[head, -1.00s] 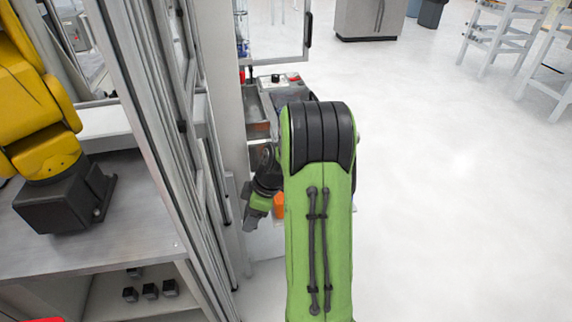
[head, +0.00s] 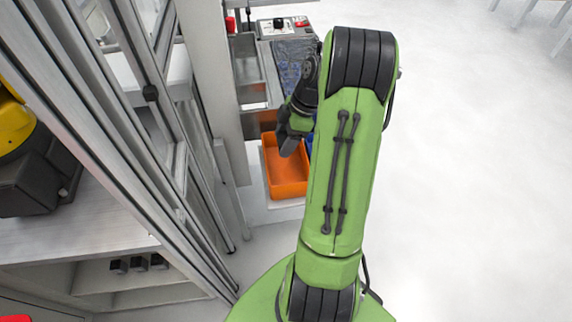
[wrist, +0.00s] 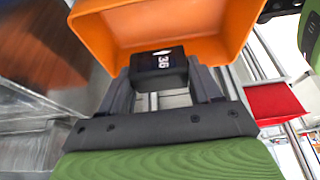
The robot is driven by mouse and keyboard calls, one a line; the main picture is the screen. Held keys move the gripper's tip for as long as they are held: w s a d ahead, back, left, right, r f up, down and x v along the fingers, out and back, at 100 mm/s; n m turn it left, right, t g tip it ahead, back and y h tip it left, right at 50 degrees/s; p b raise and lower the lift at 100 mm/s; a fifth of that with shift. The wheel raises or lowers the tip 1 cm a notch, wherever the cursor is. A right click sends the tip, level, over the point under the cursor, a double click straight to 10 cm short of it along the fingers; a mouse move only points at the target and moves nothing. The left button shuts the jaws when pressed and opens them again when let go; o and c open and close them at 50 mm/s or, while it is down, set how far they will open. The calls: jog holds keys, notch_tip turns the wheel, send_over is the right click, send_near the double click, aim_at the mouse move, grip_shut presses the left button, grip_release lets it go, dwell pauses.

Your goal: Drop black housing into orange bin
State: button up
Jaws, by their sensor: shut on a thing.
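The black housing (wrist: 160,69), a small dark block with white digits on it, is between the fingers of my gripper (wrist: 160,85) in the wrist view. The fingers are shut on it. The orange bin (wrist: 118,28) opens up just beyond the housing in the wrist view. In the head view the orange bin (head: 285,185) stands at the left of my green arm, and my gripper (head: 290,146) hangs over its upper part. The housing is hidden in the head view. How high it is above the bin floor I cannot tell.
A blue bin (head: 309,145) shows partly behind my arm, beside the orange bin. Metal trays (head: 246,65) and a control box with a red button (head: 285,27) lie farther back. A framed cell with a yellow arm (head: 15,125) stands at the left. Open floor (head: 470,180) is at the right.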

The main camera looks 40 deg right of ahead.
notch_tip(320, 180, down, 3)
jog(key=shift+r+b, duration=0.2)
jog(key=shift+b, duration=0.4)
jog(key=shift+r, duration=0.1)
jog(key=o, duration=1.1)
jog(key=p+v, duration=0.6)
jog(key=v, duration=0.9)
jog(key=shift+r, duration=0.35)
jog(key=shift+s+d, duration=0.1)
jog(key=shift+d, duration=0.05)
